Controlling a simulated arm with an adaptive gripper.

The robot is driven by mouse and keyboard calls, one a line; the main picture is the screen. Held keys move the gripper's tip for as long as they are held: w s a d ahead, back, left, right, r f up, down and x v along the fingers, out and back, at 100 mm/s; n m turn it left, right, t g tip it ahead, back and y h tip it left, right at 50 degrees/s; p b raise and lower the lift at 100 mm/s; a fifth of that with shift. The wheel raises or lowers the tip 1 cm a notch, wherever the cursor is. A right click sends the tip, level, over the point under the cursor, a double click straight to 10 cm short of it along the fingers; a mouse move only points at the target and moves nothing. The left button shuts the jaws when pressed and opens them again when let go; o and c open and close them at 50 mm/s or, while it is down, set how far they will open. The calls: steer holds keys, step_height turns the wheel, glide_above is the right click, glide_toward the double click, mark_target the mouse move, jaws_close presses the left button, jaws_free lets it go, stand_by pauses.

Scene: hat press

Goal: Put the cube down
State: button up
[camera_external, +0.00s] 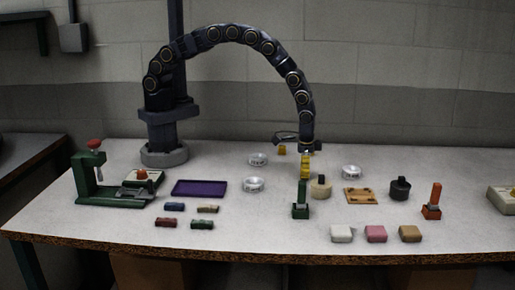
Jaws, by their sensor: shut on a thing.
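My gripper (306,151) hangs from the arched arm over the middle right of the table, pointing down. It is shut on a small yellow object (305,166). This object is too small in the picture for me to tell its exact shape or whether it is the cube. It shows just above and behind a green upright stand (301,211). I cannot tell whether it touches anything below. The fingertips are not clear at this size.
A tan round block (320,188) stands close right of the green stand. White, pink and tan blocks (376,233) line the front edge. A wooden plate (361,196), black knobbed weight (399,188) and orange stand (432,203) are right. A purple tray (200,188) and green press (108,189) are left.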

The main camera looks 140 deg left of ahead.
steer(key=o, duration=0.7)
steer(key=shift+f, duration=0.15)
step_height(320, 180, up, 12)
steer(key=s+d+r+m, duration=0.2)
steer(key=d+r, duration=0.5)
steer(key=s+d+r+m, duration=0.1)
steer(key=s+d+r, duration=0.2)
steer(key=s+d, duration=0.2)
steer(key=s+d+r+m, duration=0.2)
steer(key=s+d+r, duration=0.2)
steer(key=s, duration=0.3)
steer(key=s+d+r+m+g, duration=0.1)
steer(key=s+d+r+m, duration=0.1)
steer(key=s+d+r, duration=0.2)
steer(key=shift+s+d, duration=1.1)
steer(key=shift+d, duration=0.3)
steer(key=shift+o, duration=0.9)
steer(key=s+d+m, duration=0.2)
steer(key=s, duration=0.7)
steer(key=shift+s+d+g, duration=0.3)
steer(key=shift+s+d, duration=0.1)
